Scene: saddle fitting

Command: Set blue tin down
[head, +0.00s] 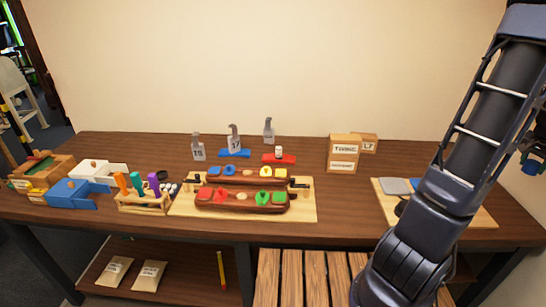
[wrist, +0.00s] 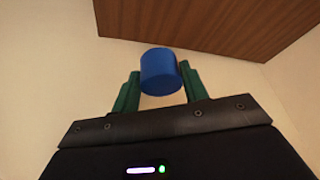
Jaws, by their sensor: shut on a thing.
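The blue tin (wrist: 161,72) is a short plain cylinder between the two green fingers of my gripper (wrist: 158,80) in the wrist view. My gripper is shut on it, with a finger at each side. Behind the tin are pale wall and a brown wooden surface; nothing is seen touching the tin from below.
The long wooden table (head: 370,205) carries a pale board with a red-brown rack (head: 243,201), a tool holder (head: 143,203), blue and white boxes at left, and cartons (head: 343,150) at the back. A second board (head: 483,218) lies at right, partly behind my arm. Table between the boards is clear.

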